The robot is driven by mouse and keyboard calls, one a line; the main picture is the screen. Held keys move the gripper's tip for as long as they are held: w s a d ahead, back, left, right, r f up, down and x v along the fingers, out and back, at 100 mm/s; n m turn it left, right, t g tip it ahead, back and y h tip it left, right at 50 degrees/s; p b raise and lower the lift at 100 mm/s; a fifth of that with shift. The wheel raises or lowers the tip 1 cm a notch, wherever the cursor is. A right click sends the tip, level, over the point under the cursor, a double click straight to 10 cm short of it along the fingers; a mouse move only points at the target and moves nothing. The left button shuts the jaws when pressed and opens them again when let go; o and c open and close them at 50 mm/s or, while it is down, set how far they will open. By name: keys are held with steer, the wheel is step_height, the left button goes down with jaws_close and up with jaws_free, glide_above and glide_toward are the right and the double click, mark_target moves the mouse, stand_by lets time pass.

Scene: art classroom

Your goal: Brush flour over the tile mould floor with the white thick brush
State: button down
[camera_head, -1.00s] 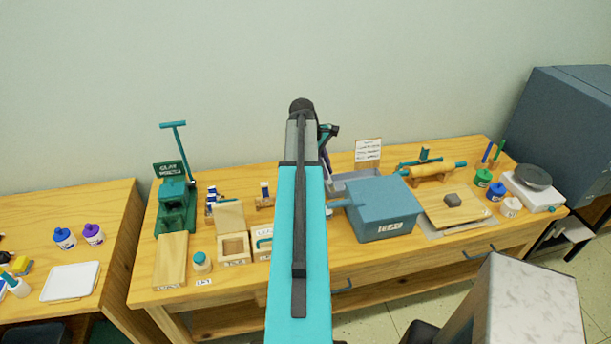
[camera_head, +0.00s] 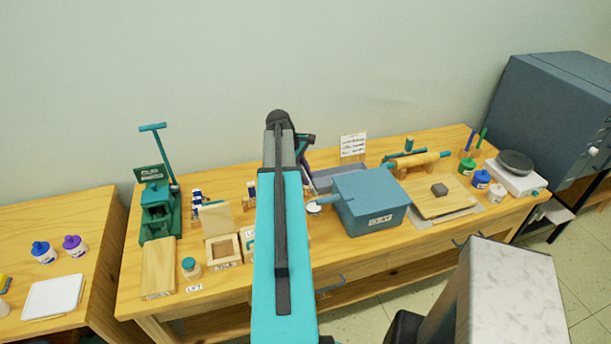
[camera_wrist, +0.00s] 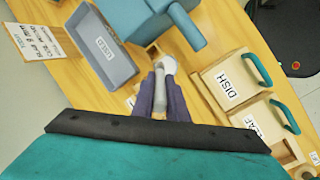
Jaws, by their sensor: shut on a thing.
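My gripper (camera_wrist: 160,96), with purple fingers, is shut on a pale, slim piece, apparently the handle of the white brush (camera_wrist: 159,80). A white round shape (camera_wrist: 167,65) lies just past the fingertips; I cannot tell whether it is the brush head or a flour dish under it. In the head view my arm mostly hides the gripper, and a white round thing (camera_head: 313,208) shows beside the blue box. An open wooden mould (camera_head: 224,248) with a square recess and raised lid, apparently the tile mould, stands left of my arm, apart from the gripper.
Blocks labelled DISH (camera_wrist: 228,80) and LEAF (camera_wrist: 262,118) have teal handles, right of the gripper in the wrist view. A grey tray (camera_wrist: 103,50) and a blue box (camera_head: 371,205) are close by. A green press (camera_head: 159,208) stands left, a rolling pin (camera_head: 418,159) right.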

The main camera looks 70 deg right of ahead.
steer(key=shift+f+b, duration=1.6)
steer(key=shift+f, duration=1)
steer(key=shift+f, duration=0.55)
steer(key=shift+r, duration=0.1)
stand_by(0.3)
steer(key=shift+r+p, duration=2.1)
steer(key=shift+r, duration=1.3)
